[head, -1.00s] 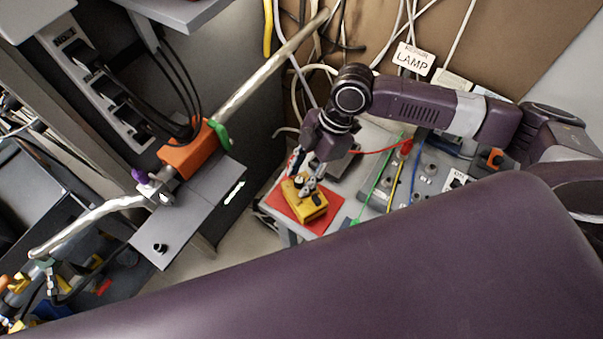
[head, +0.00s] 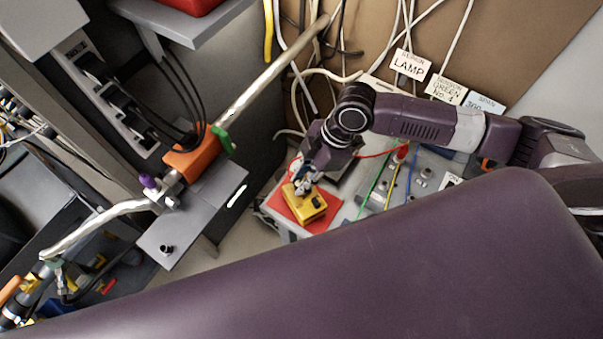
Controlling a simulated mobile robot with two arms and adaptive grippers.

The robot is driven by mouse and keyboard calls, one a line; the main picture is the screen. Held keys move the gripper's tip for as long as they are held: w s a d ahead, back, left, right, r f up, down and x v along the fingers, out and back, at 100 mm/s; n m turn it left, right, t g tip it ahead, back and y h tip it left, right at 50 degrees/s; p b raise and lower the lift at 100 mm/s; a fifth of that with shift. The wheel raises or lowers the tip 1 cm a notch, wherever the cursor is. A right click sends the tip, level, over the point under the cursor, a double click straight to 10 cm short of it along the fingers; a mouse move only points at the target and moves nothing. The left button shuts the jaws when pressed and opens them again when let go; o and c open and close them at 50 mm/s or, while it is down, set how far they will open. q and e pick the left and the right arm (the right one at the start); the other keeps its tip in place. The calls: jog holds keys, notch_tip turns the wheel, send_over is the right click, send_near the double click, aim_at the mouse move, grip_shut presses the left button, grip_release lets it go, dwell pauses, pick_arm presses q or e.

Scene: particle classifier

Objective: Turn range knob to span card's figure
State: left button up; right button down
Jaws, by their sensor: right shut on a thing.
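A yellow box-shaped meter (head: 314,209) lies on a red mat (head: 284,206) on the grey bench. My right gripper (head: 301,187) comes down onto the meter's upper left part and is shut on what looks like its range knob. The fingers hide the knob and its pointer, so I cannot read its setting. The span card (head: 487,103) is a white label at the upper right; its lower line seems to read 300, partly cut off by my right arm. My left gripper is out of view.
Cards for lamp (head: 409,66) and green No. 4 (head: 445,90) stand by the brown board. Red, green, yellow and blue leads cross the bench to a grey panel (head: 423,178). My purple body part fills the foreground.

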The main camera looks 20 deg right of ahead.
jog(key=shift+r+m+p, duration=0.2)
jog(key=shift+m+p, duration=0.4)
jog(key=shift+p, duration=0.05)
jog(key=shift+f+t, duration=0.15)
jog(key=shift+t, duration=0.15)
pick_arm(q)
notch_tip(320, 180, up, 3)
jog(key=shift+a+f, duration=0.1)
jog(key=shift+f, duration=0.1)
pick_arm(e)
jog(key=shift+m, duration=0.3)
jog(key=c, duration=1.8)
grip_release()
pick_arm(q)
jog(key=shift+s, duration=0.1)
